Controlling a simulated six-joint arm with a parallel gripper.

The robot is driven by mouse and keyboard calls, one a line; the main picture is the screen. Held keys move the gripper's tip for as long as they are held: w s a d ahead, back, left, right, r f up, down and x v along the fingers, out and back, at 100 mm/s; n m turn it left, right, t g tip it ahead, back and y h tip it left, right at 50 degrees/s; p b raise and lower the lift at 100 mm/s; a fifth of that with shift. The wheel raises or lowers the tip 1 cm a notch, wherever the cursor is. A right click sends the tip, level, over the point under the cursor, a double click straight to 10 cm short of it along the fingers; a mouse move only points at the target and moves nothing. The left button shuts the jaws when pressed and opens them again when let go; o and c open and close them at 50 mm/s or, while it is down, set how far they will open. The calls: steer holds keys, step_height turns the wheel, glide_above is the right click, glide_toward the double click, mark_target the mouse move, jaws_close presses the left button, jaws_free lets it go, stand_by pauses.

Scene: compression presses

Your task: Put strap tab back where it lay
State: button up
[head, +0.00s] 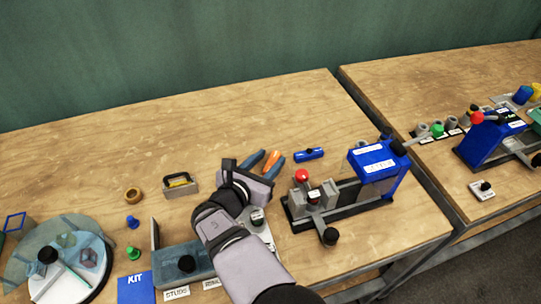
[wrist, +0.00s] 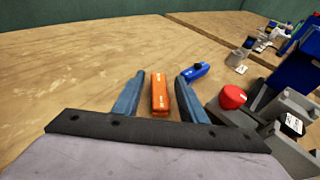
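An orange bar-shaped piece with small white marks, which may be the strap tab, shows in the wrist view (wrist: 159,94) between my blue fingers. It shows in the head view (head: 272,159) at my fingertips. My gripper (head: 264,160) is open, and the wrist view shows its two fingers (wrist: 158,92) spread, with a gap on each side of the orange piece. I cannot tell whether the piece lies on the table or how high my fingertips are. No label naming the strap tab is readable.
A blue piece with a black knob (head: 309,154) lies just right of my fingers. A blue press with a red knob (head: 380,161) stands further right. The back of the table (head: 220,120) is clear.

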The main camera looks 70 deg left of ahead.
steer(key=shift+r+v, duration=0.2)
steer(key=shift+v, duration=1.85)
steer(key=shift+a, duration=0.1)
